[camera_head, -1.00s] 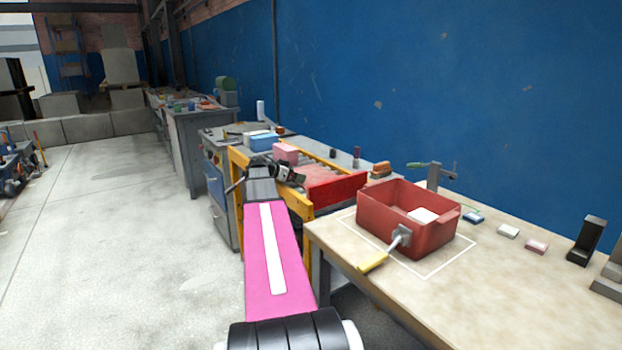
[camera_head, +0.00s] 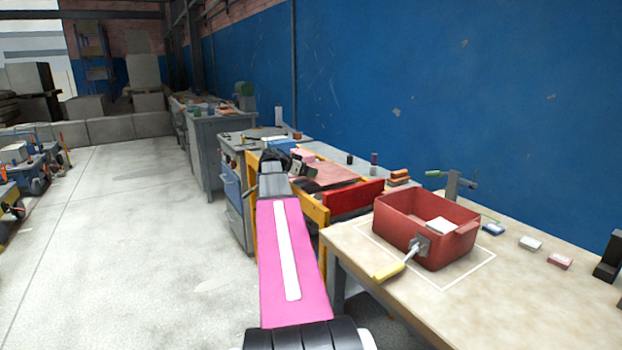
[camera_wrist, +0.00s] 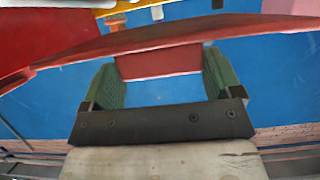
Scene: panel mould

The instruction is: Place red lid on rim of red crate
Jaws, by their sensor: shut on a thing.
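A dull red lid (camera_head: 328,174) shows above the yellow-framed roller stand, just right of my gripper (camera_head: 289,163). In the wrist view, a red part of the lid (camera_wrist: 158,63) sits between the two green finger pads of my gripper (camera_wrist: 162,80), which is shut on it. The lid's long edge crosses the view above the fingers. The red crate (camera_head: 398,222) stands upright and open on the beige bench to the right, apart from the gripper. A white block (camera_head: 440,226) shows inside it.
A clamp with a yellow handle (camera_head: 388,271) sticks out from the crate's front. A bright red bar (camera_head: 356,198) stands at the roller stand's near end. Small blocks (camera_head: 530,243) and a post with a green-handled clamp (camera_head: 453,183) are behind and right. Grey floor at left is open.

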